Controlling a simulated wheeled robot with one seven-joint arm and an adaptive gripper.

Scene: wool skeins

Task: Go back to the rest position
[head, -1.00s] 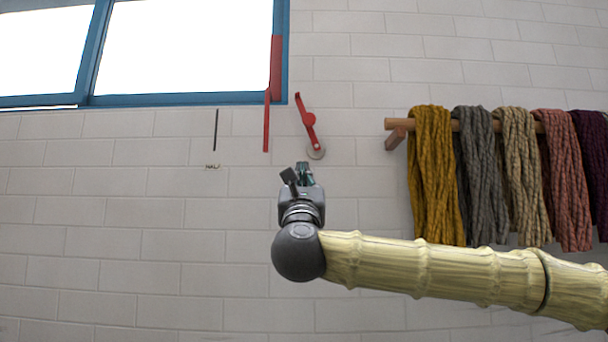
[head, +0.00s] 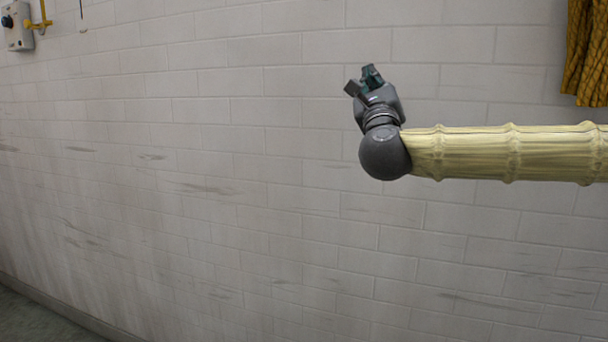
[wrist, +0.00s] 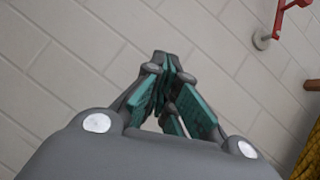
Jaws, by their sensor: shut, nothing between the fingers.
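My gripper (head: 368,78) is at the end of my outstretched arm, in the upper right half of the head view, in front of a pale brick wall. In the wrist view my gripper (wrist: 168,65) shows its teal-padded fingers together at the tips. It is shut and empty. It touches nothing that I can see.
Mustard wool (head: 588,50) hangs at the upper right of the head view; its edge (wrist: 308,150) shows in the wrist view. A red handle (wrist: 278,20) is on the wall. A grey box (head: 17,27) with a yellow fitting is at upper left.

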